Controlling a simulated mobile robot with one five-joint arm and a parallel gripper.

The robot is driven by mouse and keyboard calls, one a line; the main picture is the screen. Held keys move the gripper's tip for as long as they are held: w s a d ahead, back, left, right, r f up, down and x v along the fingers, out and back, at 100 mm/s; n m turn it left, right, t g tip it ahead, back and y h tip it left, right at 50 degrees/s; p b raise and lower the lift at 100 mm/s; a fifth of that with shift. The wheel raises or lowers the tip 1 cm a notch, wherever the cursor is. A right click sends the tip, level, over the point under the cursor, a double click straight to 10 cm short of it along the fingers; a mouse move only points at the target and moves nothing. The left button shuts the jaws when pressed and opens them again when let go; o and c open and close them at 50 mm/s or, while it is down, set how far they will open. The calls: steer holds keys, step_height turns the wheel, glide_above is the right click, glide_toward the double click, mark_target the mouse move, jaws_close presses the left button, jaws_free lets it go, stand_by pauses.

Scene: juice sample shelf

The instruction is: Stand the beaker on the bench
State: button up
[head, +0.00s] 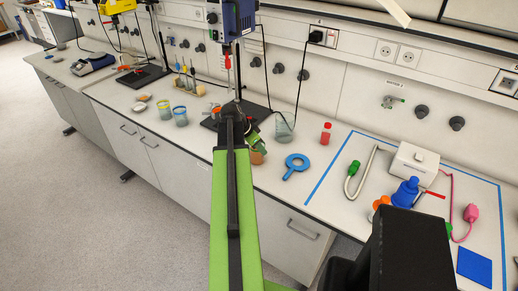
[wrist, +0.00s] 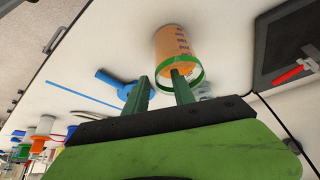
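The beaker (wrist: 173,43) is orange with dark markings and a green rim, its mouth turned toward me in the wrist view. In the head view only a bit of orange (head: 257,157) shows beside and below my gripper, partly hidden by the arm. My gripper (wrist: 160,78) has its two green fingers apart. One finger overlaps the beaker's mouth and the other is just left of its side. I see a gap between the fingertips and no firm grip. Whether a finger is inside the beaker, and whether its base touches the bench (head: 222,158), I cannot tell.
A clear glass beaker (head: 284,128), a red-capped bottle (head: 326,133) and a blue ring-shaped piece (head: 296,166) are near my gripper. A stand with a dark base (head: 258,108) is behind. Blue tape marks an area at right with a white box (head: 413,165).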

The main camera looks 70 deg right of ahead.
steer(key=shift+r, duration=0.1)
steer(key=shift+r+p, duration=0.25)
steer(key=shift+p, duration=0.05)
steer(key=p+v, duration=1)
steer(key=v, duration=0.1)
steer(key=shift+r, duration=0.25)
steer(key=shift+w+a, duration=0.1)
steer(key=shift+a, duration=0.05)
